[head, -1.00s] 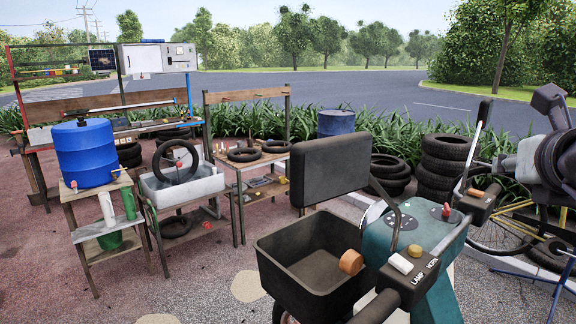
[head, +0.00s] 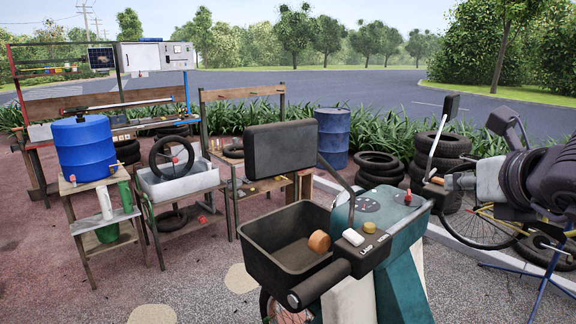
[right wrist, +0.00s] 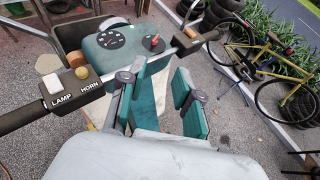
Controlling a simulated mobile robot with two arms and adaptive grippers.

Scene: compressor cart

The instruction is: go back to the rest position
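My right gripper (head: 457,182) reaches in from the right in the head view, close to the right end of the handlebar of a teal scooter (head: 385,210). In the right wrist view its two fingers (right wrist: 157,103) stand apart with an empty gap between them. The scooter's teal dashboard (right wrist: 125,45) lies beyond the fingers, and the handlebar switch box marked LAMP and HORN (right wrist: 72,88) is to their left. Nothing is held. My left gripper is not in view.
A black basket (head: 262,240) and a dark mirror (head: 280,150) are on the scooter. A yellow bicycle (right wrist: 262,55) and stacked tyres (head: 440,147) stand to the right. Wooden tables with a blue barrel (head: 84,150) are at left. Paving at front left is clear.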

